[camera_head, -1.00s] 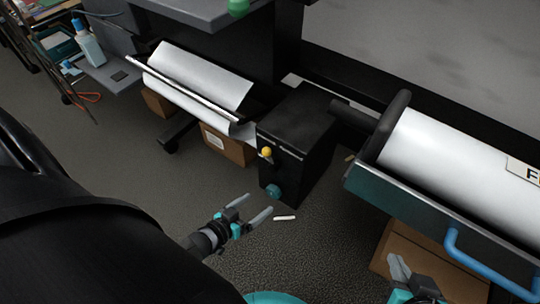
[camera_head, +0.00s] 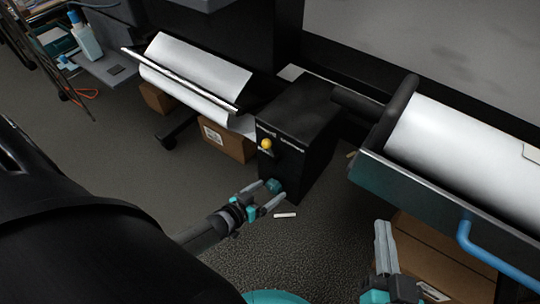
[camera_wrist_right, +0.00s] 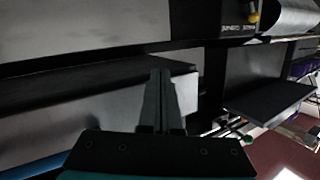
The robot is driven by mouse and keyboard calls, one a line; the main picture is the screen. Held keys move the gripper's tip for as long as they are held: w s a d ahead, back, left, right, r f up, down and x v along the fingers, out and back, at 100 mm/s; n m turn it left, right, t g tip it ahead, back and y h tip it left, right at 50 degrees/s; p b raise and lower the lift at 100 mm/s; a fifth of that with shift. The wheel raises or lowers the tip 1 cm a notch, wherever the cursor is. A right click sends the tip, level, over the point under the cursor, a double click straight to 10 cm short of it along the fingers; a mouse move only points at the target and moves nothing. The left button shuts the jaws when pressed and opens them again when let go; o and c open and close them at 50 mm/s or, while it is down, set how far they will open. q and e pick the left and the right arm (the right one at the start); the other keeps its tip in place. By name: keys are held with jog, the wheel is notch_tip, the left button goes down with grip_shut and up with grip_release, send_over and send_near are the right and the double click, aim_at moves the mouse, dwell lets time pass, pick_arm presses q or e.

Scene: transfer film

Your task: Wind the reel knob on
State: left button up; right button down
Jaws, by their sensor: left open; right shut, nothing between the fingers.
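A small teal knob (camera_head: 273,186) sits low on the front of a black box (camera_head: 300,125). A yellow ball (camera_head: 267,143) on a short lever is higher on the same face, next to small white lettering. My left gripper (camera_head: 271,192) is open, with its fingertips at the teal knob, one on each side of it in the head view. I cannot tell whether they touch it. My right gripper (camera_head: 383,224) is shut and empty, upright beside the right-hand roll tray; its closed fingers also show in the right wrist view (camera_wrist_right: 160,78).
A white roll (camera_head: 470,130) lies in a dark tray with a blue handle (camera_head: 480,245) on the right. White film sheets (camera_head: 200,70) lie in a rack at upper left, above a cardboard box (camera_head: 225,142). A small white piece (camera_head: 285,215) lies on the floor.

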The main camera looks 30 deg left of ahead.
pick_arm(q)
jog(key=shift+w+d+f+b, duration=0.1)
jog(key=shift+w+f+b, duration=0.2)
jog(key=shift+w, duration=0.3)
pick_arm(e)
jog(key=shift+s+a+r+t, duration=0.25)
jog(key=shift+s+r+t, duration=0.15)
jog(key=shift+t, duration=0.3)
pick_arm(q)
jog(key=c, duration=1.4)
jog(key=shift+r, duration=0.1)
